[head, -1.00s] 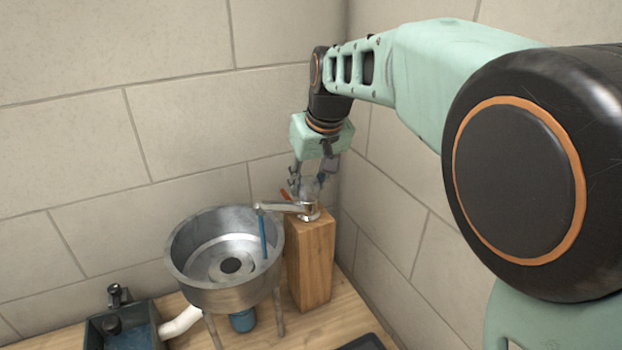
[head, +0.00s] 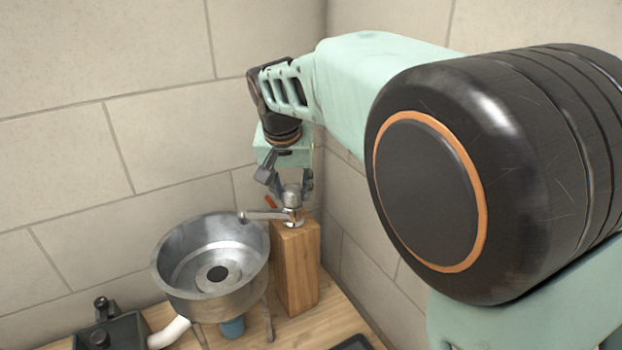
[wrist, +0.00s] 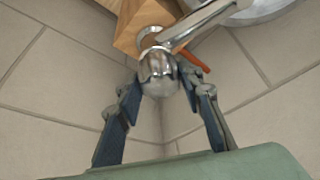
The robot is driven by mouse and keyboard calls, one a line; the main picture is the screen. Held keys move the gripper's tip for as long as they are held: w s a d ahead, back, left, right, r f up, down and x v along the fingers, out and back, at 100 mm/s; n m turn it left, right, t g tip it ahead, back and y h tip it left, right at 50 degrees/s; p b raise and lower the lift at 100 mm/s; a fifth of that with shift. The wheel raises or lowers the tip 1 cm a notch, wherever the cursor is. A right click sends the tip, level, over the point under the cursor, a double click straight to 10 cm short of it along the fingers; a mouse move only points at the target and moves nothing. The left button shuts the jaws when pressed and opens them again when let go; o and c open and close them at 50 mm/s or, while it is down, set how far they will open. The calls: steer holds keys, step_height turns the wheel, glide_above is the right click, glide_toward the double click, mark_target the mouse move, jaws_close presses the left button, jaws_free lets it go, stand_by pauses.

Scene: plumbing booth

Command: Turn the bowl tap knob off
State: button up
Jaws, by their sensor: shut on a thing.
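The bowl tap stands on a wooden block (head: 297,270), its chrome spout (head: 262,215) reaching left over the metal bowl (head: 178,297). Its rounded chrome knob (head: 291,190) is on top; the wrist view also shows the knob (wrist: 158,72). A small red-orange pointer (head: 270,201) sticks out beside it, partly hidden by the knob in the wrist view (wrist: 197,56). My gripper (head: 292,187) points down with its blue-grey fingers on either side of the knob, shut on it. No blue water stream shows under the spout.
The walls meet in a corner close behind the tap. A dark basin (head: 125,333) with a small black tap stands at lower left, joined to a white pipe (head: 169,332) by the bowl. A dark tray edge (head: 353,343) shows at the bottom.

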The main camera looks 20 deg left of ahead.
stand_by(0.3)
steer(key=o, duration=1.2)
steer(key=shift+c, duration=0.2)
steer(key=shift+r, duration=0.1)
steer(key=v, duration=1.2)
